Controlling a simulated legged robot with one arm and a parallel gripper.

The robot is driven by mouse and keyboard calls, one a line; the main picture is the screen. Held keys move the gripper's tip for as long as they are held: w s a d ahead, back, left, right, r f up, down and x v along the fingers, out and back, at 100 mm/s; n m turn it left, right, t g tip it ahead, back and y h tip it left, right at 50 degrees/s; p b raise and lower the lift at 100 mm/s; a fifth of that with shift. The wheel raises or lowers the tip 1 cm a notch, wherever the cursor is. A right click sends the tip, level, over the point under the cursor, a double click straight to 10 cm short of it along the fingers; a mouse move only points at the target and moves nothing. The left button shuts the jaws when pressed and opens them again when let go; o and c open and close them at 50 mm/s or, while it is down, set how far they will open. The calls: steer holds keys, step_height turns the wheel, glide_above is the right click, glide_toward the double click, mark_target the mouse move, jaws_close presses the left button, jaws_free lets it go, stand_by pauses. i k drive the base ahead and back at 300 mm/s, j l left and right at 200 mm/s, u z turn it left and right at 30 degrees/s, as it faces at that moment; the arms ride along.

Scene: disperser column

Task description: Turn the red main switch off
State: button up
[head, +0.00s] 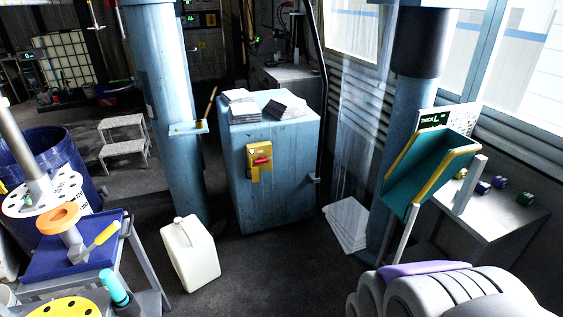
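The red main switch (262,161) is a small red handle on a yellow box (253,172). The handle appears to lie roughly sideways, but it is too small to tell its exact position. The yellow box is fixed to the front of a blue cabinet (270,200) in the middle of the head view. Nothing covers the switch. I cannot make out any gripper fingers in this view, and nothing touches the switch.
A white canister (190,254) stands on the floor left of the cabinet, near a blue column (172,110). A blue cart (85,262) is at lower left. A teal tray (425,165) stands at right. Grey rounded shapes (445,295) fill the lower right. Dark floor before the cabinet is clear.

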mark_target(262, 160)
steer(key=i+j, duration=0.6)
steer(key=j, duration=0.15)
steer(key=i+j, duration=0.1)
steer(key=i, duration=1)
steer(key=i+j+z, duration=0.1)
steer(key=i, duration=1)
